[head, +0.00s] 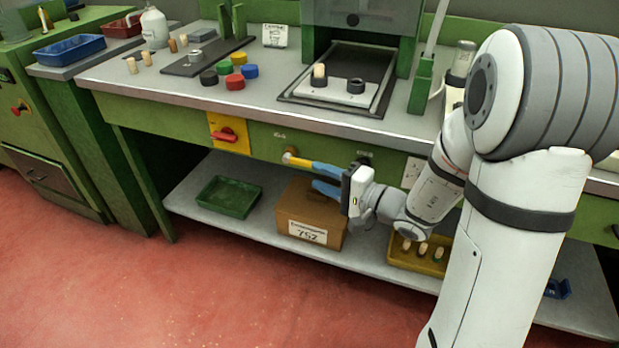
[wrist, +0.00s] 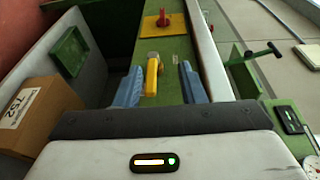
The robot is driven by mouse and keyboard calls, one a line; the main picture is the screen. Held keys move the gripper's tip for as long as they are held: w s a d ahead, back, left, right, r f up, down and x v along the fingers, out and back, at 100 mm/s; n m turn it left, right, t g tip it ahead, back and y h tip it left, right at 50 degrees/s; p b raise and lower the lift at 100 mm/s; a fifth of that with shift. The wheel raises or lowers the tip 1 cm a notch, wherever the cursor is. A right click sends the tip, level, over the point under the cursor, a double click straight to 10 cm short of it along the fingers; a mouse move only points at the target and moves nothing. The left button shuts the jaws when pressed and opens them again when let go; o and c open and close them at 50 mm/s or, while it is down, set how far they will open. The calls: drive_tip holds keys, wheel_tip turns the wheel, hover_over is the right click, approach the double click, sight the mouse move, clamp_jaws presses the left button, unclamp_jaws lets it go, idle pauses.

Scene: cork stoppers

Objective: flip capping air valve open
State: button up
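The air valve has a yellow lever (head: 299,161) on the green front panel below the bench top. The lever lies roughly along the panel, with a pale metal end at its left. My gripper (head: 313,174) is open, its two blue fingers pointing left at the lever. In the wrist view, the yellow lever (wrist: 152,77) shows between the open fingers of my gripper (wrist: 160,68), nearer the left finger. There is a visible gap on both sides. I cannot tell how deep the lever sits between the fingers. No label on the valve is readable.
A red switch on a yellow plate (head: 229,133) is left of the valve. A cardboard box (head: 310,217), a green tray (head: 229,197) and a yellow tray of stoppers (head: 420,262) are on the shelf below. The bench edge (wrist: 208,50) runs close beside the right finger.

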sight(307, 162)
drive_tip(key=w+a, duration=0.1)
drive_tip(key=w, duration=0.1)
drive_tip(key=w+a+f+t+b, duration=0.1)
drive_tip(key=w, duration=0.2)
drive_tip(key=w+a+f+m+t, duration=0.1)
drive_tip(key=w+a, duration=0.1)
drive_tip(key=shift+w+h, duration=0.25)
drive_tip(key=shift+h, duration=0.15)
drive_tip(key=shift+d, duration=0.1)
clamp_jaws()
idle(0.3)
